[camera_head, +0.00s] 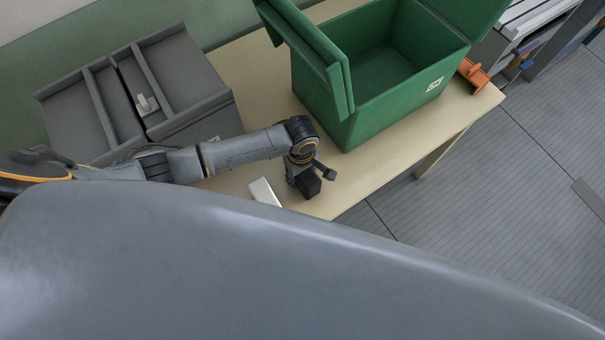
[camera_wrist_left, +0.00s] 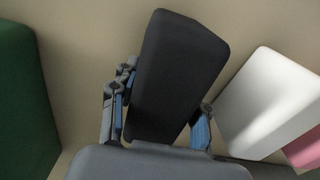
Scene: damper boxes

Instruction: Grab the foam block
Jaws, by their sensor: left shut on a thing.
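A dark, nearly black block with rounded edges, which looks like the foam block (camera_wrist_left: 180,70), sits between the fingers of my left gripper (camera_wrist_left: 158,118) in the left wrist view. The gripper is shut on it, with one blue-padded finger on each side. In the head view the left gripper (camera_head: 312,172) is over the near edge of the table, and the dark block (camera_head: 308,184) shows just below it. I cannot tell whether the block touches the table. My right gripper is not in view.
A white block (camera_head: 264,191) lies left of the gripper; it also shows in the wrist view (camera_wrist_left: 268,100) with a pink part beside it. An open green box (camera_head: 345,125) stands behind. A grey divided tray (camera_head: 190,70) is at left, an orange object (camera_head: 474,74) at right.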

